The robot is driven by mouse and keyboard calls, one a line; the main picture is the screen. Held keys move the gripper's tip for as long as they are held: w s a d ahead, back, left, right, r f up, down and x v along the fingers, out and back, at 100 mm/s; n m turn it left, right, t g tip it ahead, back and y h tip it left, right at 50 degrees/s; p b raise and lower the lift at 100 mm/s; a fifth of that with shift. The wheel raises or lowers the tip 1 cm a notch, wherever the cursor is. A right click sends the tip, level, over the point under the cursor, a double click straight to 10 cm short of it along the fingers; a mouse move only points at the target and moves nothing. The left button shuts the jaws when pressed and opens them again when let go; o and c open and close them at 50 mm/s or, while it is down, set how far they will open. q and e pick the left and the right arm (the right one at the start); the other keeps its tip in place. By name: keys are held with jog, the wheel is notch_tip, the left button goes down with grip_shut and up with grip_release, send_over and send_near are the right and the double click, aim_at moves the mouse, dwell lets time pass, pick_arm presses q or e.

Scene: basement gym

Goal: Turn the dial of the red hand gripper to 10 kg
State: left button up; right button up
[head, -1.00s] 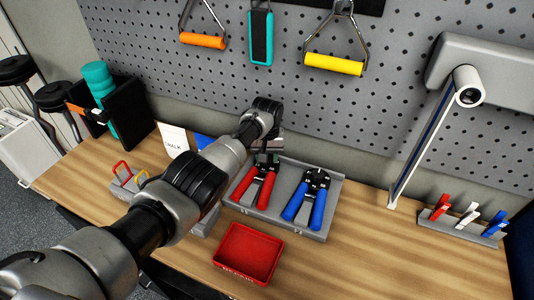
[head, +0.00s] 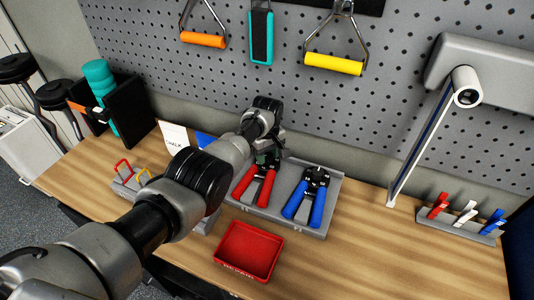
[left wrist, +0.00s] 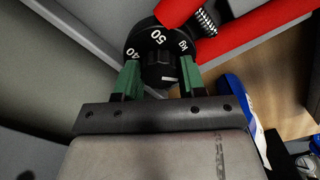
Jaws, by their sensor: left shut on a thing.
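The red hand gripper (head: 266,188) lies in a grey tray (head: 318,234) on the bench, its red handles toward me. In the left wrist view its black dial (left wrist: 133,49) shows white marks "40", "50" and "kg", with 50 near the top. My left gripper (left wrist: 160,78) has its green-padded fingers shut on the dark knob at the dial's middle. In the head view my left gripper (head: 268,156) is over the far end of the red hand gripper, and my wrist partly hides that end. My right gripper is not in view.
A blue-handled hand gripper (head: 302,201) lies to the right in the same tray. A red bin (head: 249,250) stands in front. The front right bench is clear.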

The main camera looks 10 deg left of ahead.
aim_at(267, 155)
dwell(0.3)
pick_arm(q)
jog(key=o, duration=0.9)
jog(key=shift+o, duration=0.2)
jog(key=shift+r, duration=0.3)
jog(key=shift+r+p, duration=0.6)
jog(key=shift+r, duration=2.85)
